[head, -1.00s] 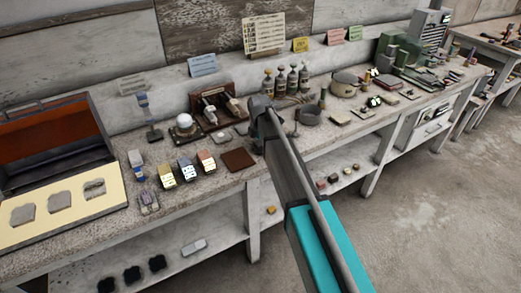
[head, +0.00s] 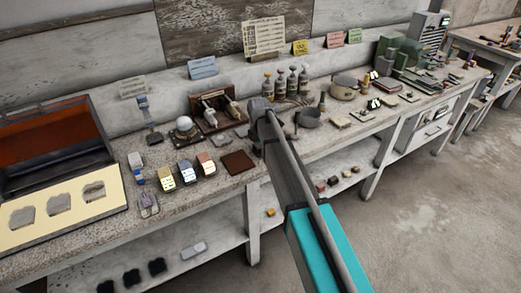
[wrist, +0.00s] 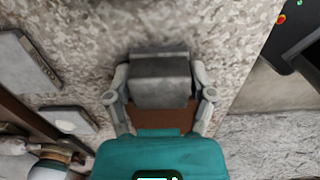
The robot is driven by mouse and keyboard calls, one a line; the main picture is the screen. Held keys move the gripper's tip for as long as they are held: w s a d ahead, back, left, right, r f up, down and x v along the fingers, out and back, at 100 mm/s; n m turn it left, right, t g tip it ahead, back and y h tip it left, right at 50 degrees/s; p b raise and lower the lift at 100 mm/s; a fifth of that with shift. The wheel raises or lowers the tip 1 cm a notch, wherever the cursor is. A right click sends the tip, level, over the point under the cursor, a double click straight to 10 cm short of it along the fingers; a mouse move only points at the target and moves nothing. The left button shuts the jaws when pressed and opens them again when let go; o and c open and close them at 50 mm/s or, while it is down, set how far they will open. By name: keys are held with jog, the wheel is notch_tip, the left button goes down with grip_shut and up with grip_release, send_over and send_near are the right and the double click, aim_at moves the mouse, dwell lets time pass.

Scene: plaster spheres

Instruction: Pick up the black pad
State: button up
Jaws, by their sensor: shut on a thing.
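In the wrist view, my gripper (wrist: 160,98) has its two fingers closed on either side of a dark grey block. I take this block to be the black pad (wrist: 160,83); it has a paler band along its far edge. In the head view, my gripper (head: 262,128) is over the bench, mostly hidden behind my own arm, and the pad cannot be made out there. I cannot tell whether the pad touches the bench.
A brown square (head: 238,162) lies just left of my gripper; brown also shows behind the pad in the wrist view (wrist: 165,118). Bottles (head: 292,82) stand behind. The bench's front edge is close by.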

jog(key=shift+r, duration=0.2)
jog(key=shift+r+p, duration=0.75)
jog(key=shift+p, duration=0.25)
jog(key=s+r+p, duration=1.1)
jog(key=s, duration=0.3)
jog(key=shift+d, duration=0.45)
jog(key=o, duration=0.4)
jog(key=c, duration=0.4)
jog(key=shift+c, duration=0.2)
